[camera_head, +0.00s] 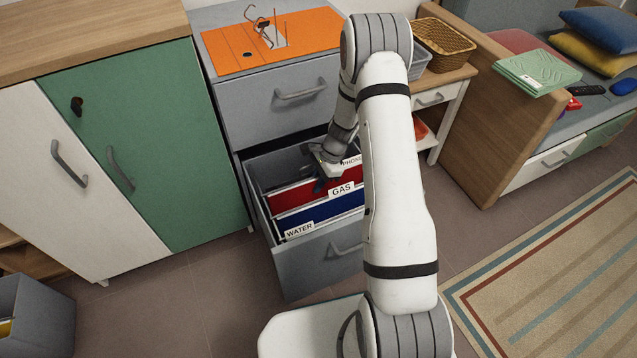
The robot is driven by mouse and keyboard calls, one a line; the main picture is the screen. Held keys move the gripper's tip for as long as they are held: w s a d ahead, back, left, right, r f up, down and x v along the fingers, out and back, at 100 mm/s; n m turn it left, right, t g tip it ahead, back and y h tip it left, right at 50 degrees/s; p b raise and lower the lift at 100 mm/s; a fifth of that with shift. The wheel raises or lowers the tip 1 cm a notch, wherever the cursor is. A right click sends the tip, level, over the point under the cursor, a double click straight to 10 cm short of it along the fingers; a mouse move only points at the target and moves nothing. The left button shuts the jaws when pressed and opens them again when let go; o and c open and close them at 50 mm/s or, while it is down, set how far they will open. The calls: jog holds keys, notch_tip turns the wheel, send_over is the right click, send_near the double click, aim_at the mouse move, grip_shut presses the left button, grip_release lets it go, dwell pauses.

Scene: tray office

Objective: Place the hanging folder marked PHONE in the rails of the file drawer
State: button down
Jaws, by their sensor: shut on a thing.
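The file drawer (318,256) is a grey drawer pulled out at the bottom of the grey cabinet. In it hang a red folder marked GAS (292,196) and, nearer the front, a blue folder marked WATER (320,210). The folder marked PHONE (352,161) shows only its white label, behind GAS and beside my gripper. My gripper (324,176) is over the drawer, shut on the PHONE folder. My arm hides the right side of the drawer and most of that folder. I cannot tell whether its hooks rest on the rails.
An orange board (232,48) with a wire object lies on the cabinet top. A green and white cupboard (140,140) stands at left. A side table with a wicker basket (444,40) and a wooden bed end (490,120) stand at right. Floor around the drawer's front is clear.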

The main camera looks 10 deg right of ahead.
jog(key=shift+f, duration=0.1)
jog(key=c, duration=1.4)
grip_release()
jog(key=shift+o, duration=0.2)
jog(key=p+v, duration=0.4)
jog(key=v, duration=0.8)
jog(key=shift+r+p, duration=0.35)
jog(key=shift+p, duration=0.05)
jog(key=s+a+r+n+h, duration=0.15)
jog(key=s+r+n, duration=0.3)
jog(key=r, duration=0.65)
jog(key=s+a+r+n+t+h, duration=0.1)
jog(key=s+r+n, duration=0.4)
jog(key=s, duration=0.6)
jog(key=s+a+r+n+t+h, duration=0.1)
jog(key=s+r+n+h, duration=0.1)
jog(key=s+r+n, duration=0.4)
jog(key=s+r, duration=0.2)
jog(key=s, duration=0.3)
jog(key=shift+a+r, duration=0.3)
jog(key=shift+r, duration=0.05)
